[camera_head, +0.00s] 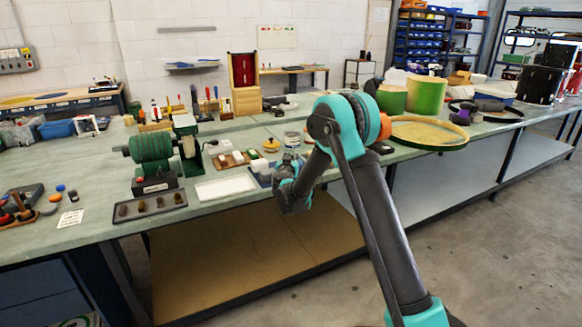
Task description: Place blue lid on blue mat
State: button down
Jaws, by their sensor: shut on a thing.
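My gripper (287,172) is at the front edge of the bench, near the middle of the view. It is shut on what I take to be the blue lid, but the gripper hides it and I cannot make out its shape. A blue-grey flat patch (260,172), probably the blue mat, lies on the bench just left of my gripper and is partly covered by it. I cannot tell whether the held thing touches the mat.
A white sheet (225,187) and a tray of dark pieces (149,205) lie to the left. A green machine (152,150) stands behind them. A wooden tray with white blocks (230,160) is behind the mat.

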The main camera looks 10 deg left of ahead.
jog(key=shift+f, duration=2.15)
jog(key=c, duration=1.7)
grip_release()
jog(key=shift+f, duration=0.1)
